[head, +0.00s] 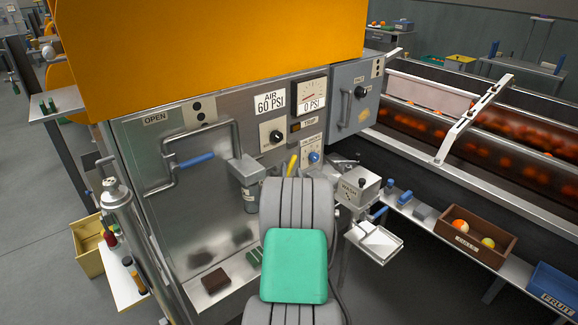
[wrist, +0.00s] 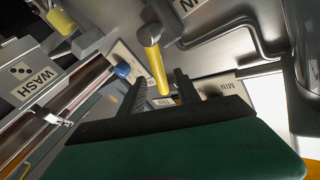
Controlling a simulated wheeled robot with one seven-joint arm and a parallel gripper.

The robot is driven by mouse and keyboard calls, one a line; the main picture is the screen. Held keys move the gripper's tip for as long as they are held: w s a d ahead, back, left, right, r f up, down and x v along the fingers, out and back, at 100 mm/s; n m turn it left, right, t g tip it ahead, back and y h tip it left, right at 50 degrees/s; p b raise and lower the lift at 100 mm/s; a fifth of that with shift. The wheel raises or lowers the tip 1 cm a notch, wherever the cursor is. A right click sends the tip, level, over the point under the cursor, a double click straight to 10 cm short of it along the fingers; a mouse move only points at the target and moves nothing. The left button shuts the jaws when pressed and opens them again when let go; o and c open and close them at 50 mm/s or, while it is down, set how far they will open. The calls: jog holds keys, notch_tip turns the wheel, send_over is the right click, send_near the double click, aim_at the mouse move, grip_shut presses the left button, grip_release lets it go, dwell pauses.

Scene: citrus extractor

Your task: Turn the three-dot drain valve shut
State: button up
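A valve with a yellow lever (wrist: 158,70) hangs from a grey body in the wrist view. The lever also shows in the head view (head: 292,165), below the gauges. No dot mark is readable on this valve. A dark dot label sits on the WASH box (wrist: 35,82), and a second yellow handle (wrist: 62,22) shows near it. My gripper (wrist: 160,92) is open. Its two dark fingers stand either side of the yellow lever's lower end in the picture. I cannot tell whether they touch it. My arm hides the gripper in the head view.
The WASH box (head: 358,190) and a small white tray (head: 375,243) stick out to the right. A brown fruit crate (head: 472,232) stands on the shelf.

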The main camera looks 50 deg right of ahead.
aim_at(291, 168)
jog(key=x, duration=0.3)
jog(key=shift+w+d, duration=0.15)
jog(key=shift+w, duration=0.1)
jog(key=shift+s, duration=0.1)
jog(key=shift+c, duration=0.3)
grip_shut()
jog(key=shift+f, duration=0.1)
dwell(0.6)
